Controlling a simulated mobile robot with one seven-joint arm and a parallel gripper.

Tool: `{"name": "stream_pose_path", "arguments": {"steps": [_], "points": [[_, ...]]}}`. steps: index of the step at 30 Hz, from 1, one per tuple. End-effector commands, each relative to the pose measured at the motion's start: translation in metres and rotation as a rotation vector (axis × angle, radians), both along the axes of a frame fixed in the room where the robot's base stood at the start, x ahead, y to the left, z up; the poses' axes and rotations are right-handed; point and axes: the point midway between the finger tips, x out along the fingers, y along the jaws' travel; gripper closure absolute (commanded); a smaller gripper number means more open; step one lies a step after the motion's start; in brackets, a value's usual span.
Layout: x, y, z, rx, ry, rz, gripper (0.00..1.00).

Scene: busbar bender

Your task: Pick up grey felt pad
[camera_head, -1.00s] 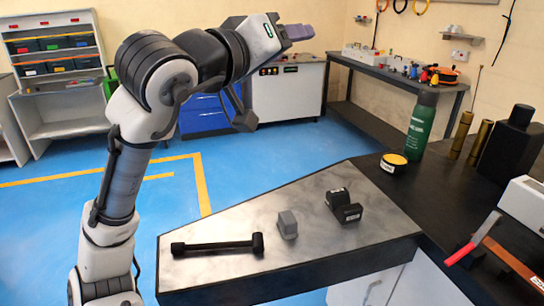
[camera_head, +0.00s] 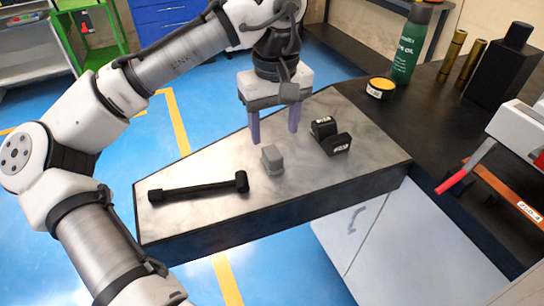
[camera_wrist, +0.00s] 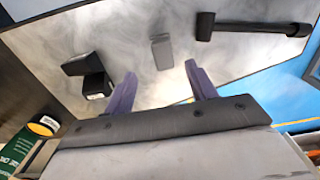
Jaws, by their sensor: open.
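The grey felt pad is most likely the small grey block (camera_head: 272,159) on the metal-topped bench, between the black hammer-like tool and the black blocks. It also shows in the wrist view (camera_wrist: 161,52), ahead of and between my fingers. My gripper (camera_head: 273,137) points down over the bench, behind the grey block in the head view. Its two purple fingers are apart with nothing between them. In the wrist view my gripper (camera_wrist: 160,88) is open, and the block lies apart from both fingertips.
A black hammer-like tool (camera_head: 198,188) lies left of the block. Black blocks (camera_head: 330,137) sit to its right. A yellow-topped tin (camera_head: 381,88) and a green bottle (camera_head: 411,45) stand on the dark counter. A red-handled lever (camera_head: 466,169) is at right.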

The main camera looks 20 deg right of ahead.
Motion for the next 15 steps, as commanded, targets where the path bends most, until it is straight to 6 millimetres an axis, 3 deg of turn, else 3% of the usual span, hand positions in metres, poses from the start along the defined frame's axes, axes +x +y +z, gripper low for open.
{"name": "stream_pose_path", "arguments": {"steps": [8,15], "points": [[0.0,0.002,-0.022,-0.001,-0.001,-0.001,0.44],[-0.001,0.006,-0.057,-0.002,0.001,-0.002,0.44]]}}
